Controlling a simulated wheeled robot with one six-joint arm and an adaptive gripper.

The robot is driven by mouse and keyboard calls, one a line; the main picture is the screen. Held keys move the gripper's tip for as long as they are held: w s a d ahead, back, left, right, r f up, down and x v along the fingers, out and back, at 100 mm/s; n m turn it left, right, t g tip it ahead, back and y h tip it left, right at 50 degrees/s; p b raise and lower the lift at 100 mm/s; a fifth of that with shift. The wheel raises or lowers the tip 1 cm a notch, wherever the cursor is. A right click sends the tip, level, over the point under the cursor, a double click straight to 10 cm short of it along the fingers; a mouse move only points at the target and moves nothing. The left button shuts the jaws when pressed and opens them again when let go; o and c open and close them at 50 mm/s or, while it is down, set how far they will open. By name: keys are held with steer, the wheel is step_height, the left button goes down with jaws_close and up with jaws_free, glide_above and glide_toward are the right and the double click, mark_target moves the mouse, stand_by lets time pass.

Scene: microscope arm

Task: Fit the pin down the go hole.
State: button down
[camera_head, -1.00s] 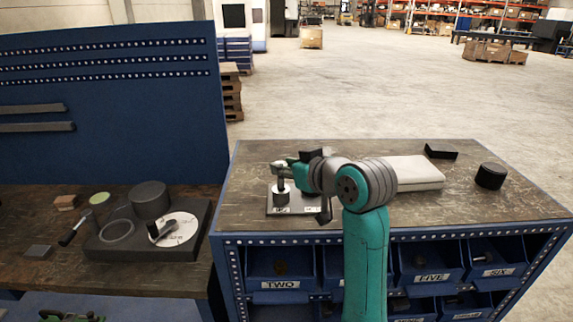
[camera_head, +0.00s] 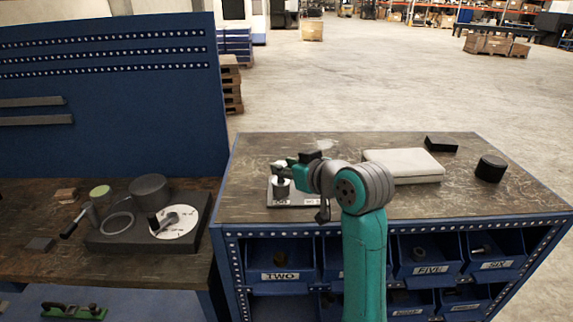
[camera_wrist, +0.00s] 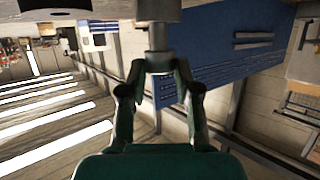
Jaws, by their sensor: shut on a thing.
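My gripper (camera_head: 281,171) is shut on the pin and stands over the left part of the gauge plate (camera_head: 272,195) on the right-hand bench. In the wrist view the grey pin (camera_wrist: 157,38) sits between the two fingertips, with a wider grey part at its far end. In the head view a short grey cylindrical block (camera_head: 281,188) stands on the plate directly below the gripper, behind a small label too small to read surely. The hole is not visible, so I cannot tell whether the pin's end is in it. My arm hides the plate's right part.
A pale grey flat case (camera_head: 405,166), a black block (camera_head: 441,144) and a black cylinder (camera_head: 490,169) lie to the right on the same bench. Labelled blue bins (camera_head: 281,262) sit below its front edge. The left bench holds a dark fixture with a white dial (camera_head: 178,222).

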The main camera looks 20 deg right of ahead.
steer(key=shift+f, duration=0.55)
steer(key=c, duration=0.7)
jaws_free()
steer(key=shift+c, duration=0.2)
steer(key=v, duration=1.2)
